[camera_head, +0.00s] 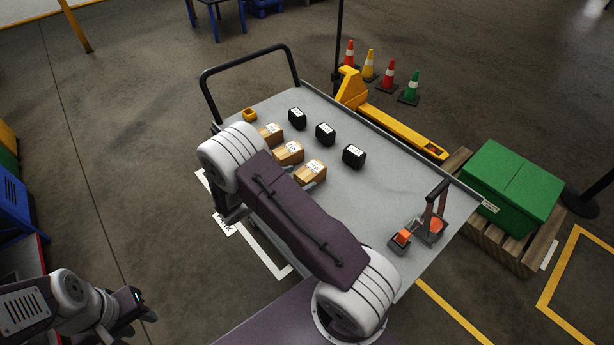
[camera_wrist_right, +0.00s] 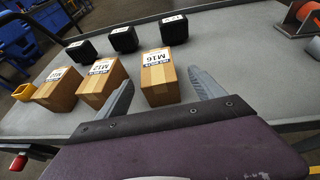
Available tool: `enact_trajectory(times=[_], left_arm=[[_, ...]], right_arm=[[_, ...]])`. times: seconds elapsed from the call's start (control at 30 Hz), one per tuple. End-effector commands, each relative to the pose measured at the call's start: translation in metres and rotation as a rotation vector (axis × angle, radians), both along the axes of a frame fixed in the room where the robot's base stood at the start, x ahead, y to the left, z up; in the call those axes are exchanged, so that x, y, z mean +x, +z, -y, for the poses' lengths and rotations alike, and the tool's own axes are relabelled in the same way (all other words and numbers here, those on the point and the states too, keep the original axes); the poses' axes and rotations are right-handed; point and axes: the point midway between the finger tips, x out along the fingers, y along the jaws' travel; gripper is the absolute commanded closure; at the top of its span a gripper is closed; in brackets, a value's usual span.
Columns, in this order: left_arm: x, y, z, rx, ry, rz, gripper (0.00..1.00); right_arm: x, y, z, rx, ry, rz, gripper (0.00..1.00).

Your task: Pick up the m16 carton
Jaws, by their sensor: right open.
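The M16 carton (camera_wrist_right: 159,80) is a small brown box with a white top label. It stands upright on the grey cart top and is the right-hand one of three cartons; in the head view it (camera_head: 311,171) is the nearest. My right gripper (camera_wrist_right: 160,88) is open, with one finger on each side of the M16 carton; contact cannot be told. Its left finger is in the gap beside the M12 carton (camera_wrist_right: 102,80). In the head view my right arm hides most of that gripper. My left gripper (camera_head: 143,305) hangs low left, away from the cart; its jaw gap is unclear.
A third carton (camera_wrist_right: 58,89) stands left of M12. An orange-and-grey fixture (camera_head: 432,226) stands at right.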

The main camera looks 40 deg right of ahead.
Motion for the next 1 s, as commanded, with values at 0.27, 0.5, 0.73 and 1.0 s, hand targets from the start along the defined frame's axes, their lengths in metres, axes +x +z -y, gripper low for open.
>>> enact_trajectory(times=[0.27,0.5,0.73,1.0], left_arm=[[0.000,0.004,0.000,0.000,0.000,0.000,0.64],[0.000,0.009,0.000,0.000,0.000,0.000,0.64],[0.000,0.010,0.000,0.000,0.000,0.000,0.64],[0.000,0.009,0.000,0.000,0.000,0.000,0.64]], right_arm=[[0.005,-0.012,0.034,0.001,-0.004,-0.001,0.22],[0.011,-0.015,0.058,0.001,-0.009,0.000,0.22],[0.017,-0.026,0.083,0.001,-0.004,0.001,0.22],[0.017,-0.026,0.084,0.001,-0.003,0.001,0.41]])
